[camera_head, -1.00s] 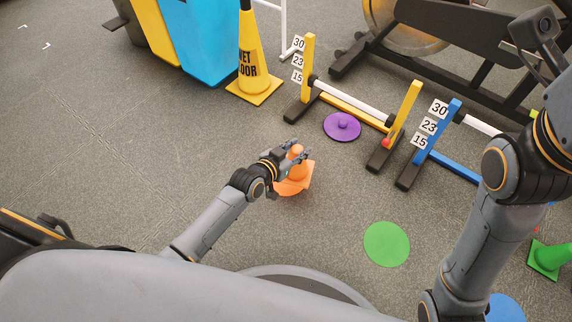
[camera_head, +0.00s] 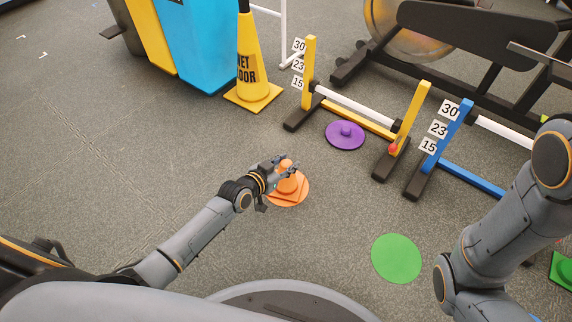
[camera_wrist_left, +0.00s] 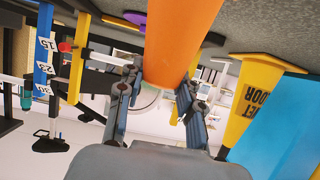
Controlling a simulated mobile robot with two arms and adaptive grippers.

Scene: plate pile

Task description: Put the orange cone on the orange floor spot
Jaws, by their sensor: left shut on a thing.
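The orange cone (camera_head: 287,185) stands upright over the orange floor spot (camera_head: 304,195), its square base within the spot's outline. The spot shows around the base; I cannot tell whether the base touches the floor. My left gripper (camera_head: 284,167) is shut on the upper part of the cone, reaching in from the left. In the left wrist view the cone (camera_wrist_left: 181,35) fills the top middle between the two fingers (camera_wrist_left: 160,88). My right arm shows at the right of the head view, but its gripper is out of the picture.
A green floor spot (camera_head: 397,259) lies at front right, a purple one (camera_head: 345,135) behind the cone. A yellow hurdle (camera_head: 350,105) and a blue hurdle (camera_head: 455,160) stand behind and right. A yellow wet-floor cone (camera_head: 252,75) stands at the back. The floor left is clear.

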